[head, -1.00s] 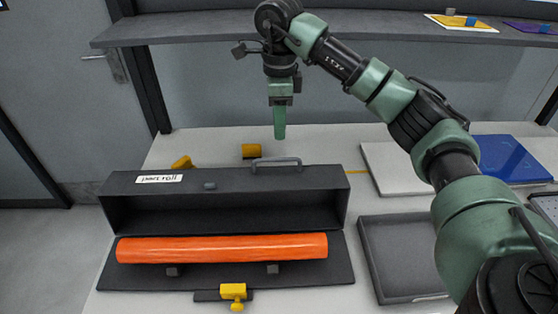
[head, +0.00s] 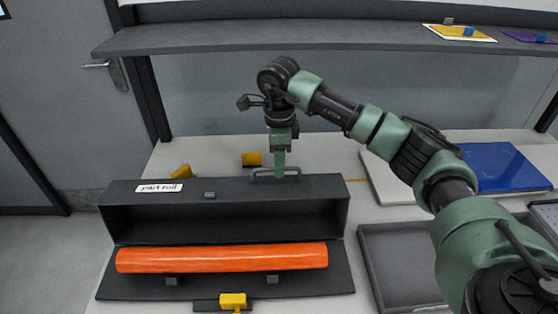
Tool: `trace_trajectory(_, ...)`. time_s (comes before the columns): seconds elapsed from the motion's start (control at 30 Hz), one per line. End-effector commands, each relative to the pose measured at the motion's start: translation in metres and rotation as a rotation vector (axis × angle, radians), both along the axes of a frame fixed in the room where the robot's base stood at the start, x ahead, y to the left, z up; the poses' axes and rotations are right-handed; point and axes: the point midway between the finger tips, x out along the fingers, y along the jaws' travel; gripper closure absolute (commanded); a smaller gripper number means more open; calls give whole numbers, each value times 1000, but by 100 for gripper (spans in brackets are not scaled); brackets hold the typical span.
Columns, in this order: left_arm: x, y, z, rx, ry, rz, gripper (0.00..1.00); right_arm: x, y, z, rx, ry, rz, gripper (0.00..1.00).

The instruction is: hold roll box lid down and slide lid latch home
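The black roll box (head: 112,285) stands open on the table with an orange roll (head: 220,257) lying in it. The yellow latch (head: 233,300) sits at the front edge of the box, partly cut off by the picture's bottom edge. My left gripper is not in view.
Two yellow pieces (head: 251,159) lie behind the box. A grey tray (head: 372,262) is at the right, with a white board (head: 377,178) and a blue sheet (head: 505,168) behind it. A dark shelf (head: 350,38) runs above the table's back.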

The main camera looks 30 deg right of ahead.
Motion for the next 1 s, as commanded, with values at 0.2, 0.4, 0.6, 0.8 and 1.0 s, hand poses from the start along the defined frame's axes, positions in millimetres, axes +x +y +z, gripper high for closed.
trace_trajectory(0.2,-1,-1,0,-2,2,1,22,0,0,0,-1,0,0,100)
trace_trajectory(0.4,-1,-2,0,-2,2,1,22,0,0,0,-1,0,-1,100)
trace_trajectory(0.6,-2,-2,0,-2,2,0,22,0,0,0,-1,0,-1,100)
trace_trajectory(0.8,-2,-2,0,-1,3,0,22,0,0,1,-1,0,-1,100)
trace_trajectory(1.0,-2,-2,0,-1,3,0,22,0,0,1,-1,0,-1,100)
